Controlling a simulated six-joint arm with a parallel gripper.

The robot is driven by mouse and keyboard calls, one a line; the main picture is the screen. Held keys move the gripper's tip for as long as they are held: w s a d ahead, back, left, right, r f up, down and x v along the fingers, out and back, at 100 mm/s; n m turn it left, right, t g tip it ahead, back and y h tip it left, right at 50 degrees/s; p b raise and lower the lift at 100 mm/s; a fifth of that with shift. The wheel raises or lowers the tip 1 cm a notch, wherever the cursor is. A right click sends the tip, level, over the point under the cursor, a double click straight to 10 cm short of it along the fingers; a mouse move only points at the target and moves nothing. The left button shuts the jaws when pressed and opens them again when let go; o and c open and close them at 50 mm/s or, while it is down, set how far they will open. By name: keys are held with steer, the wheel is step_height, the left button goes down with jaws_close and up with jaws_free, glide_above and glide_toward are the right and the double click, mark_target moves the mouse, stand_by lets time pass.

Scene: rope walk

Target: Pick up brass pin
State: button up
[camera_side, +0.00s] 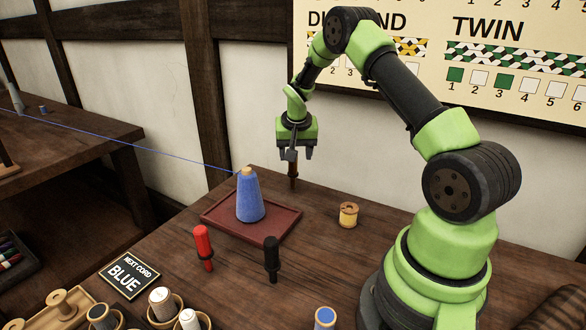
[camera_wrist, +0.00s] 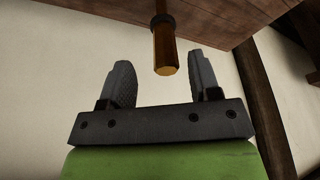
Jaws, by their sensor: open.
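The brass pin (camera_side: 293,176) stands upright at the back edge of the table, directly below my gripper (camera_side: 299,154). In the wrist view the pin (camera_wrist: 164,48) shows a brass-coloured shaft with a dark collar. Its bright end lies in the gap between the two fingertips of my gripper (camera_wrist: 160,68), with space on both sides. My gripper is open and points down. Nothing is held, and neither finger visibly touches the pin.
A blue cone of cord (camera_side: 250,198) stands on a red tray (camera_side: 283,227), its blue line running left. A tan spool (camera_side: 348,215), a red tool (camera_side: 204,247) and a black tool (camera_side: 271,258) stand nearby. A sign (camera_side: 129,275) and several bobbins are in front.

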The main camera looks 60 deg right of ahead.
mark_target(293, 172)
steer(key=x, duration=0.4)
steer(key=shift+w+a+f, duration=0.1)
steer(key=shift+w+f, duration=0.15)
steer(key=shift+w, duration=0.05)
jaws_close()
steer(key=shift+r, duration=0.15)
